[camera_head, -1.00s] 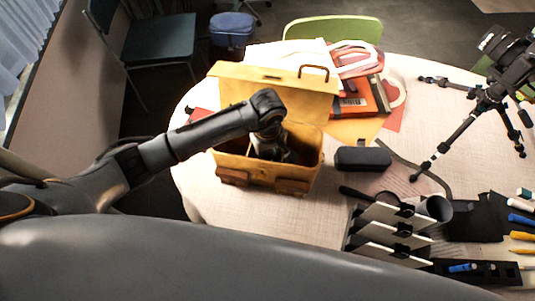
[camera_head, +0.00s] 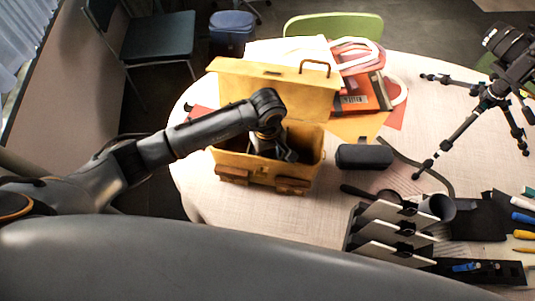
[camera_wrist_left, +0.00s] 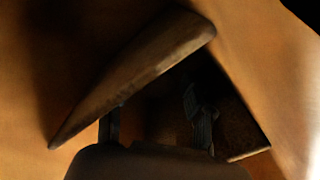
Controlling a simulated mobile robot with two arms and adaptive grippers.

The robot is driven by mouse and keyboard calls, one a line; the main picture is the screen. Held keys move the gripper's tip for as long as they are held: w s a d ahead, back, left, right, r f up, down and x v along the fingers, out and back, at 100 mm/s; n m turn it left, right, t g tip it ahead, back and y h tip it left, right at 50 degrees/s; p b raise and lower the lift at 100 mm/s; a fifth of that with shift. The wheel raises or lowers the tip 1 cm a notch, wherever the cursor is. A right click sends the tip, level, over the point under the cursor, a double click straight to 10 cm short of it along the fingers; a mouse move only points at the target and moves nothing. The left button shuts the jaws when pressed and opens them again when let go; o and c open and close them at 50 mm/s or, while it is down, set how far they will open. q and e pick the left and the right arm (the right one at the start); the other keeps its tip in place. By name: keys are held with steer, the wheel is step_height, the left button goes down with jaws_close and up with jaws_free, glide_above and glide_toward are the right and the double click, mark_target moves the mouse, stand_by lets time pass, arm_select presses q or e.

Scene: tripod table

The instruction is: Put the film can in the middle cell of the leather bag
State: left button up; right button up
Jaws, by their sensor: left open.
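The yellow leather bag (camera_head: 228,164) stands on the round table with its lid raised at the back. My left gripper (camera_head: 281,153) reaches down into its open top, and its fingers are apart. In the left wrist view, my left gripper (camera_wrist_left: 155,118) is open, with a brown leather divider (camera_wrist_left: 140,70) slanting close in front of it. The orange-brown bag wall surrounds it. I cannot make out the film can in either view; the bag's inside is dark and partly hidden by my gripper. My right gripper is not in view.
A dark case (camera_head: 363,157) lies just right of the bag. A camera tripod (camera_head: 486,104) stands at the right. A rack with white plates (camera_head: 392,232) is at the front, near a grey cylinder (camera_head: 438,207). Orange folders (camera_head: 362,98) lie behind the bag.

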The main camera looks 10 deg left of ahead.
mark_target(268, 156)
arm_select(q)
steer(key=shift+r+p, duration=0.3)
steer(key=shift+r, duration=0.05)
steer(key=shift+r+p, duration=0.45)
steer(key=shift+p, duration=0.05)
step_height(268, 156, up, 6)
steer(key=shift+r+b, duration=0.15)
steer(key=shift+b, duration=0.9)
steer(key=shift+r, duration=0.4)
